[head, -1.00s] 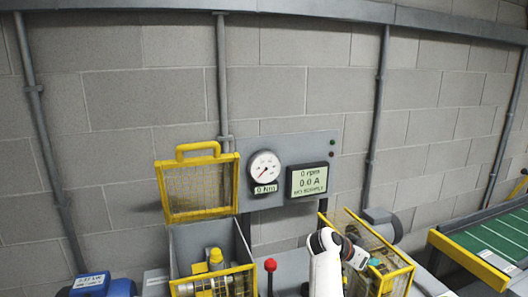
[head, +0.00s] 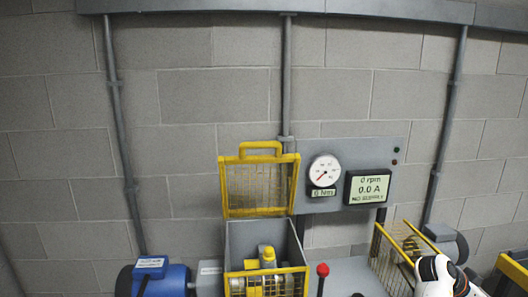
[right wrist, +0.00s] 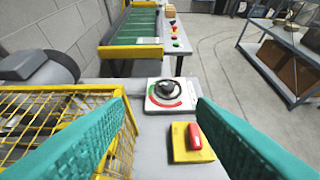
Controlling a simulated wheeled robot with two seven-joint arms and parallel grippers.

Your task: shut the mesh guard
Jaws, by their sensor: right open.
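The yellow-framed mesh guard (head: 258,187) stands raised, with its handle on top, behind a grey box (head: 236,240) in the head view. The box is open above, and a yellow fitting (head: 267,257) and ribbed machine parts show inside. My right gripper (right wrist: 162,108) is open, its two teal fingers wide apart with nothing between them, in the right wrist view. In the head view only my white right arm shows at the lower right, well to the right of the raised guard. My left gripper is in neither view.
A red-knobbed lever (head: 322,270) stands right of the box. A second yellow mesh cage (head: 392,255) is beside my right arm. A blue motor (head: 160,280) is at left. The wrist view shows a dial (right wrist: 168,92), a red rocker switch (right wrist: 194,136) and a green conveyor (right wrist: 135,25).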

